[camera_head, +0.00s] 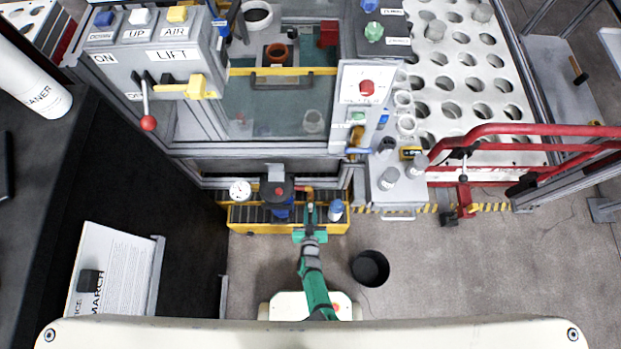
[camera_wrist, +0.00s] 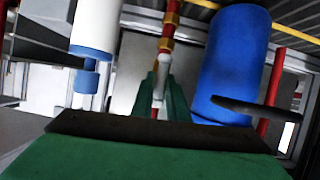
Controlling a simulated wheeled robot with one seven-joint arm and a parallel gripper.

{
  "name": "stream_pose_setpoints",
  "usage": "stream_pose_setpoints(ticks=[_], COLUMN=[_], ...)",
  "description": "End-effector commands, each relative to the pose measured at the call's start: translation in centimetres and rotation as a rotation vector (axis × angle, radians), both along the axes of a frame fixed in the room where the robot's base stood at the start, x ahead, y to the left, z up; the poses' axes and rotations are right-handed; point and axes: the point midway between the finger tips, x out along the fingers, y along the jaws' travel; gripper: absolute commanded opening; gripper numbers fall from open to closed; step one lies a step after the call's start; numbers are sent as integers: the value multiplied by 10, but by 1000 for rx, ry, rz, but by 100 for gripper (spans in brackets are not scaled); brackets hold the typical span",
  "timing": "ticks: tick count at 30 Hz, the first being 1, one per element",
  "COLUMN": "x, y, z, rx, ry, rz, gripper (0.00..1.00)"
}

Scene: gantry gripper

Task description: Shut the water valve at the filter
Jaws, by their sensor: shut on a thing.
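My gripper (camera_head: 310,208) reaches down to the yellow-edged shelf at the filter. In the wrist view its green fingers (camera_wrist: 160,98) are shut on a pale valve handle (camera_wrist: 162,72). The handle sits under a red pipe with brass fittings (camera_wrist: 168,32). The blue filter housing (camera_wrist: 232,65) stands close at the right of the fingers; in the head view the filter (camera_head: 277,192) has a dark lid and is left of my gripper. The valve body is mostly hidden, and I cannot tell how far the handle is turned.
A white bottle with a blue end (camera_head: 336,210) stands close at the right of my gripper, and it also shows in the wrist view (camera_wrist: 95,35). A pressure gauge (camera_head: 240,190) is left of the filter. A black bin (camera_head: 370,268) stands on the floor at the right.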

Motion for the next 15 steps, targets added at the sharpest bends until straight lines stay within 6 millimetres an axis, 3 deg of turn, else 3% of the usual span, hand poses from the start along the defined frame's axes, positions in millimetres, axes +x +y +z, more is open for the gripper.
stream_pose_setpoints(ticks=[1, 14, 15], x=[-4, -5, -5], y=[-14, -15, -15], z=[-1, -2, -2], rx=[-6, -6, -6], ry=[0, 2, 2], rz=[-25, -26, -25], gripper=[0, 0, 24])
